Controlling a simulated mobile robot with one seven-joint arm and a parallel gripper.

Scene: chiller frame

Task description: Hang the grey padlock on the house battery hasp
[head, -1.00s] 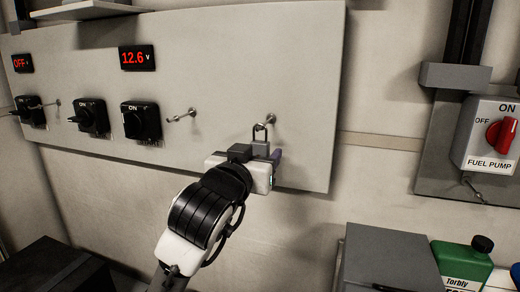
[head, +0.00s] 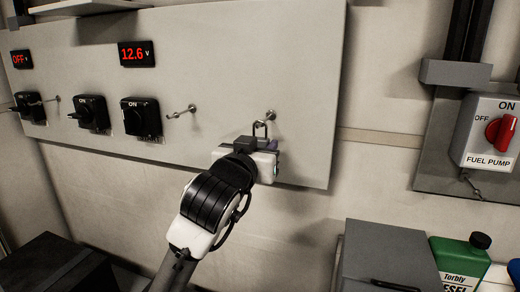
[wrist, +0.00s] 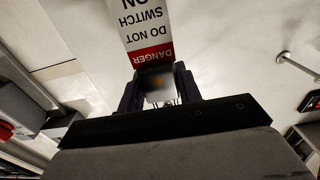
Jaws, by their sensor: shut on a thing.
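My gripper (head: 263,145) is shut on the grey padlock, low on the right part of the wall panel. The padlock's shackle (head: 259,128) stands up above the jaws in the head view; its body is mostly hidden by the fingers. In the wrist view the grey padlock body (wrist: 158,84) sits between the two dark fingers. The shackle is just below and left of a metal peg (head: 270,115); I cannot tell whether they touch. Three black rotary switches (head: 90,112) are on the panel's left half. No label readable here names the house battery hasp.
A red and white danger tag (wrist: 148,30) shows beyond the padlock. Another peg (head: 180,112) sticks out left of my gripper. Red displays (head: 137,54) are above the switches. A fuel pump switch (head: 490,135), grey box (head: 385,255) and green can (head: 460,262) are at right.

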